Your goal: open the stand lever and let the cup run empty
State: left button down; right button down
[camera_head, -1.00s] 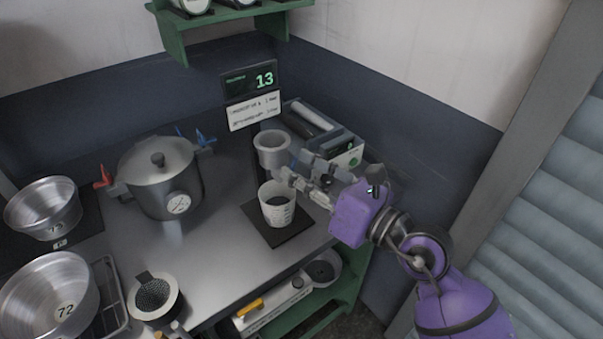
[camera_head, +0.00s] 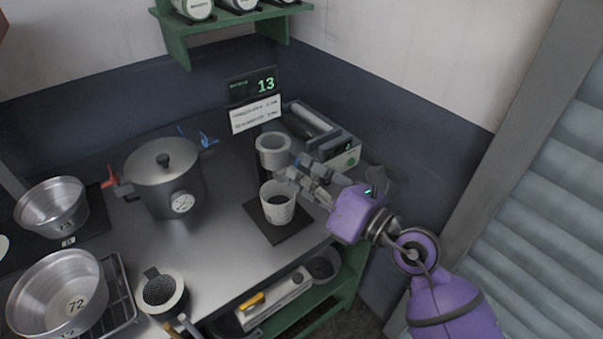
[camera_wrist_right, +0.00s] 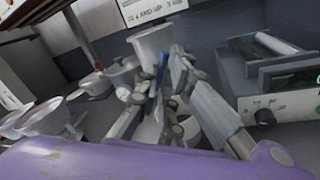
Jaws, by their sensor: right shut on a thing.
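A grey cup (camera_head: 272,143) sits high in a dark stand near the back right of the counter; it also shows in the right wrist view (camera_wrist_right: 150,42). Below and in front of it, a white cup with markings (camera_head: 279,208) stands upright on a dark square mat (camera_head: 300,224). Its inside looks dark; I cannot tell how full it is. My right gripper (camera_head: 296,173) is beside the stand, right of the grey cup, and shut on the blue stand lever (camera_wrist_right: 162,68). The fingers hide most of the lever. My left gripper is not in view.
A grey-green device (camera_head: 344,158) is close behind my right gripper. Counter between pot and mat is clear.

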jog(key=c, duration=1.9)
grip_release()
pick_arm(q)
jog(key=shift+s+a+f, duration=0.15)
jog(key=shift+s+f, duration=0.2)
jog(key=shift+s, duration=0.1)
pick_arm(e)
jog(key=v, duration=1.2)
